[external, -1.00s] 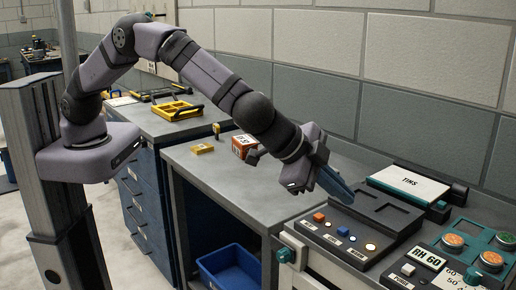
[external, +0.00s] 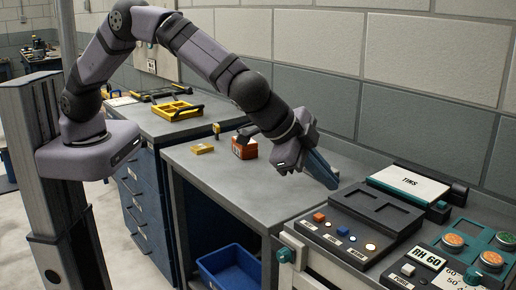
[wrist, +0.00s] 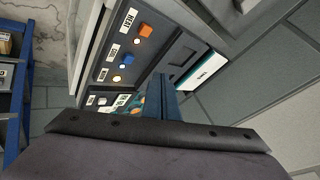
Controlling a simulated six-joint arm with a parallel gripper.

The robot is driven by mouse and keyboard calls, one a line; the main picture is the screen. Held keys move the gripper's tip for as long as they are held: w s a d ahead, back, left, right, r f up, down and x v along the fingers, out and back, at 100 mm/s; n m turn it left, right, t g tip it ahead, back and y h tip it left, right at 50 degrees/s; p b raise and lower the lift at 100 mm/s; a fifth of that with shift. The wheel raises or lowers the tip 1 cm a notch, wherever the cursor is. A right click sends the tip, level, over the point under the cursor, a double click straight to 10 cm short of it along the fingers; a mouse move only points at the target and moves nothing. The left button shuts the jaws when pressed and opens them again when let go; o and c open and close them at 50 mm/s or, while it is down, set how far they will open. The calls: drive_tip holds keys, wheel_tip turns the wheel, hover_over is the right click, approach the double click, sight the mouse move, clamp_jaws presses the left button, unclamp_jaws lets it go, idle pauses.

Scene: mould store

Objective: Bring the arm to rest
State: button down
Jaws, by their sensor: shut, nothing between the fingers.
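My gripper (external: 331,183) is shut and empty. In the external view its blue fingers point down and to the right, above the back right part of the grey bench. They are apart from the dark control panel to their right. In the wrist view the closed fingers (wrist: 170,98) show as a blue bar in front of the panel. My arm is raised and bent, reaching from its column on the left across the bench.
The control panel (external: 343,232) has an orange and a blue button. A box marked TINS (external: 408,183) lies behind it. An orange box (external: 244,149) and a yellow block (external: 202,149) stand on the bench. A yellow tray (external: 178,111) is farther back. A blue bin (external: 230,268) sits below.

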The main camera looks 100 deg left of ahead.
drive_tip(key=s+a+n+g, duration=0.1)
drive_tip(key=s+a+g, duration=0.2)
drive_tip(key=s+a, duration=0.65)
drive_tip(key=s+a+f+n+g+h, duration=0.1)
drive_tip(key=s+f+g, duration=0.1)
drive_tip(key=s, duration=1.3)
drive_tip(key=s+a+f+n+g+h, duration=0.2)
drive_tip(key=s, duration=1.3)
